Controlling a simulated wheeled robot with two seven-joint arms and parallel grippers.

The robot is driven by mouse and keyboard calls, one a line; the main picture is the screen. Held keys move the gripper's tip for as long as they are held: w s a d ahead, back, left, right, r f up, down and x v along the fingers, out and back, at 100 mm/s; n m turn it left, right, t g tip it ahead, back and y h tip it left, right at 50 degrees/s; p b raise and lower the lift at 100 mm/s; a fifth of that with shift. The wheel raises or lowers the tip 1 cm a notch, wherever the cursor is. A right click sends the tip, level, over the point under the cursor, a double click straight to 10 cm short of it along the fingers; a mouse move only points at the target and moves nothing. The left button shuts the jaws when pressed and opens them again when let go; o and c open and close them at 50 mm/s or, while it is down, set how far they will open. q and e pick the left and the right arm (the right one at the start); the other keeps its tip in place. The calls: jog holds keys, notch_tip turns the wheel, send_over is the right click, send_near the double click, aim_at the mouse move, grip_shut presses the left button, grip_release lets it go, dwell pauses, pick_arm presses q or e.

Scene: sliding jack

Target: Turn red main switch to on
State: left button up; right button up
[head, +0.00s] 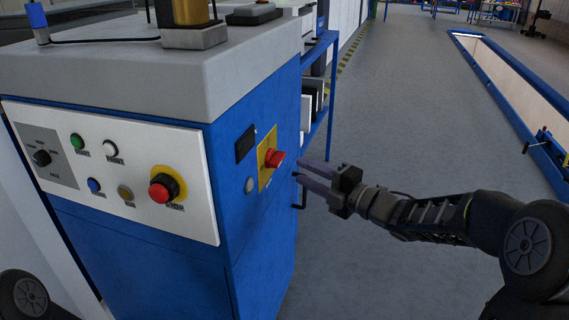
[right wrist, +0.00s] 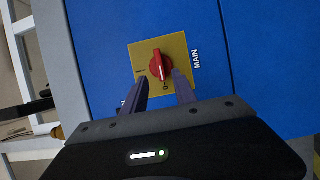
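The red main switch (head: 274,158) is a rotary knob on a yellow plate (head: 264,172) on the blue cabinet's right-hand face. In the right wrist view the knob (right wrist: 160,66) stands on its yellow plate (right wrist: 178,48), beside the word MAIN. Its grip lies toward the 0 mark, with the I mark off to its left. My right gripper (head: 299,169) is just right of the knob in the head view. In the right wrist view its two fingers (right wrist: 160,82) are apart, with the knob between or just beyond the tips. Contact cannot be told. My left gripper is out of view.
The cabinet's white front panel (head: 120,170) carries several buttons and a red emergency stop (head: 163,188) on yellow. A grey top (head: 130,85) overhangs the cabinet. A blue shelf rack (head: 325,95) stands behind it. Grey floor is free to the right, with a blue-edged pit (head: 515,105) beyond.

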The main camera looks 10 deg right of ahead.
aim_at(281, 162)
jog(key=x, duration=0.7)
jog(key=shift+c, duration=0.3)
grip_shut()
